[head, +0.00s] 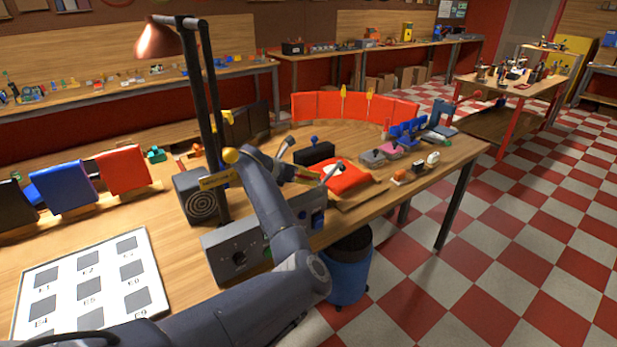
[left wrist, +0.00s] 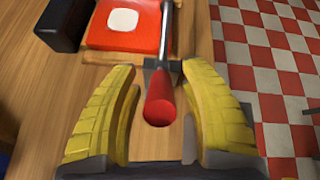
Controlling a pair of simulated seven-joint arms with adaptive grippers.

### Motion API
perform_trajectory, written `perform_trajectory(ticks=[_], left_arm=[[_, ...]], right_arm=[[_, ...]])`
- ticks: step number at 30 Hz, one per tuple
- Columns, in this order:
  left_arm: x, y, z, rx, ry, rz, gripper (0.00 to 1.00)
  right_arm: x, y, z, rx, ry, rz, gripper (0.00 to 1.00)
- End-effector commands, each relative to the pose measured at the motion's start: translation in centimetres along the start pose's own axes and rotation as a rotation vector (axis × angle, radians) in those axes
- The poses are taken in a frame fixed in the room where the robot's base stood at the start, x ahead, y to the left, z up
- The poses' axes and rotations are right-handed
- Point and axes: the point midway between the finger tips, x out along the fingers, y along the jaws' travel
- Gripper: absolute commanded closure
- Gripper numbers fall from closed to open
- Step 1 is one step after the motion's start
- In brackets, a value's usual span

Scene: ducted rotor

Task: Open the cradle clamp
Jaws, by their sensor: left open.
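The cradle clamp shows in the left wrist view as a red handle (left wrist: 159,104) on a grey metal lever (left wrist: 166,38). The lever runs along the right edge of a red cradle block (left wrist: 98,32) with a white square pad (left wrist: 122,20). My left gripper (left wrist: 160,78) is open, with a yellow finger on each side of the handle; I see gaps on both sides. In the head view, my left gripper (head: 312,177) is beside the red cradle (head: 349,181); the arm and gripper hide part of the clamp. My right gripper is not in view.
A grey control box (head: 235,252) and a speaker box (head: 193,196) stand left of my left arm. A black block (head: 314,153) is behind the gripper. A desk lamp (head: 160,40) rises nearby. Small parts (head: 399,176) lie to the right, near the table's front edge.

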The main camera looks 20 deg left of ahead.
Motion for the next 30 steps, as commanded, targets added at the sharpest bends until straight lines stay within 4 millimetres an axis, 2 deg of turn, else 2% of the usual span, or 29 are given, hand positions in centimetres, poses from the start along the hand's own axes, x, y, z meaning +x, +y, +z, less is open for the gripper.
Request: perform_trajectory(ticks=[6,12,18,28,30], left_arm=[[-3.1,0.1,-0.1,0.001,0.001,0.005,0.56],[-5.4,0.1,0.0,0.001,0.0,0.003,0.56],[-6.5,0.0,0.0,0.0,0.0,0.0,0.56],[-6.6,0.0,0.0,-0.001,0.0,-0.001,0.56],[-6.6,0.1,0.1,-0.008,0.002,0.002,0.64]], right_arm=[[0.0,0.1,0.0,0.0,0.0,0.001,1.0],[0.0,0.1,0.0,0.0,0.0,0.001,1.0],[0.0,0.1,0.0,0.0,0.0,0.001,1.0],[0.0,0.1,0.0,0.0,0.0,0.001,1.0],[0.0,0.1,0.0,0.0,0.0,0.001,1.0]])
